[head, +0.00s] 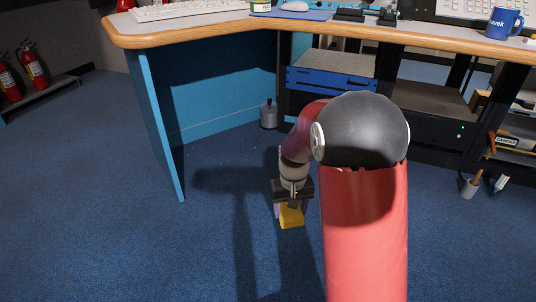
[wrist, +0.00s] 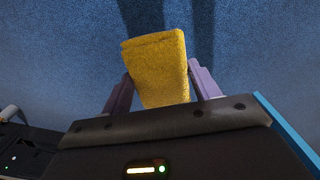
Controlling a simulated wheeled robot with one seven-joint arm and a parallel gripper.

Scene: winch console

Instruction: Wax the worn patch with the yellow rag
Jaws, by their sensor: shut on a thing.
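The yellow rag (head: 292,218) is a folded, thick block of cloth. My gripper (head: 290,208) is shut on it, with the rag hanging below the jaws over the blue carpet. In the wrist view the rag (wrist: 158,65) sits between the two purple fingers of my gripper (wrist: 161,84), and its far end sticks out past them. Only carpet shows beyond the rag there. I cannot make out a worn patch in either view.
A wood-edged desk (head: 245,39) with a blue side panel (head: 158,115) stands ahead. A grey canister (head: 268,115) is on the floor under it. A rack (head: 330,78) and a pen cup (head: 469,188) are at right. Fire extinguishers (head: 32,66) stand far left. Open carpet lies at left.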

